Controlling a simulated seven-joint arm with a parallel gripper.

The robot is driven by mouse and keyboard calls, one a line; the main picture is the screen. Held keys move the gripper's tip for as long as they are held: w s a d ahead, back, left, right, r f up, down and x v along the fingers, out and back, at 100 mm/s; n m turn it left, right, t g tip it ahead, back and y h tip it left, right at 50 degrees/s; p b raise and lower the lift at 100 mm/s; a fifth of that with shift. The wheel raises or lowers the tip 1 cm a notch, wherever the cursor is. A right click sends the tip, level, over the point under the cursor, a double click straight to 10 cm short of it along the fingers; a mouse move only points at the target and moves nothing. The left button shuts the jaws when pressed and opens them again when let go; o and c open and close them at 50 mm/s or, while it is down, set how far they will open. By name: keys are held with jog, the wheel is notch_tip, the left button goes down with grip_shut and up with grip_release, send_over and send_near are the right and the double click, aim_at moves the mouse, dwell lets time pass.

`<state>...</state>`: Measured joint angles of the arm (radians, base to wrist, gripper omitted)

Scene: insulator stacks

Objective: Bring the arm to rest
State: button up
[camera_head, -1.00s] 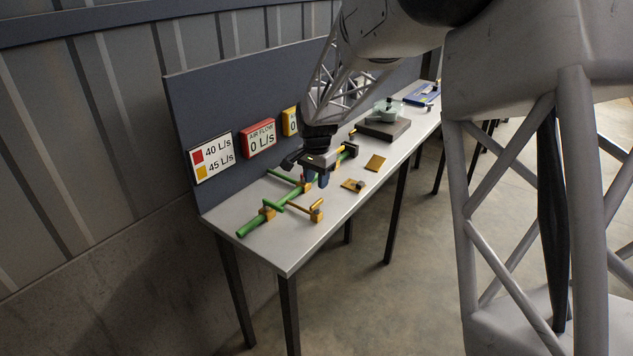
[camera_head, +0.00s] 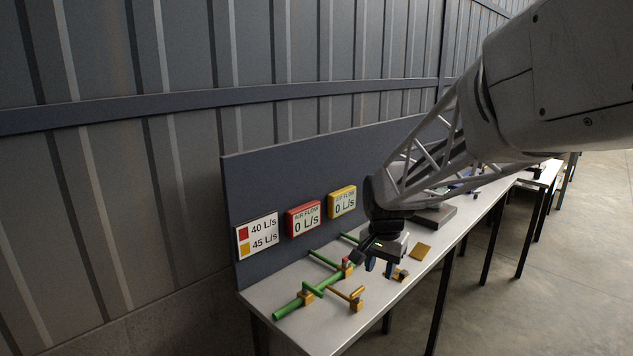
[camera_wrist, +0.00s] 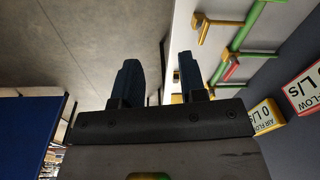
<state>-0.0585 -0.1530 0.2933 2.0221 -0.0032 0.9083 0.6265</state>
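My gripper (camera_head: 379,267) hangs over the table (camera_head: 330,331), to the right of the green pipes in the head view. In the wrist view its two dark blue fingers (camera_wrist: 160,82) stand apart with nothing between them. My arm reaches in from the upper right. The gripper and forearm cover part of the table behind them.
Green pipes (camera_head: 289,307) with yellow fittings (camera_head: 356,299) and a small red part (camera_head: 346,262) lie on the table. A red gauge (camera_head: 304,219) and a yellow gauge (camera_head: 342,201), both reading 0 L/s, and a white sign (camera_head: 257,236) hang on the back panel. A yellow plate (camera_head: 421,251) lies right of the gripper.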

jog(key=s+d+r+n, duration=0.1)
jog(key=s+n, duration=0.1)
jog(key=s, duration=0.8)
jog(key=s+d+r+n+t, duration=0.1)
jog(key=s+n, duration=0.1)
jog(key=s, duration=0.8)
jog(key=s+d+r+n, duration=0.1)
jog(key=s+d+n, duration=0.1)
jog(key=s, duration=0.8)
jog(key=shift+s+r+t, duration=0.3)
jog(key=shift+r+t, duration=0.1)
jog(key=shift+w, duration=0.1)
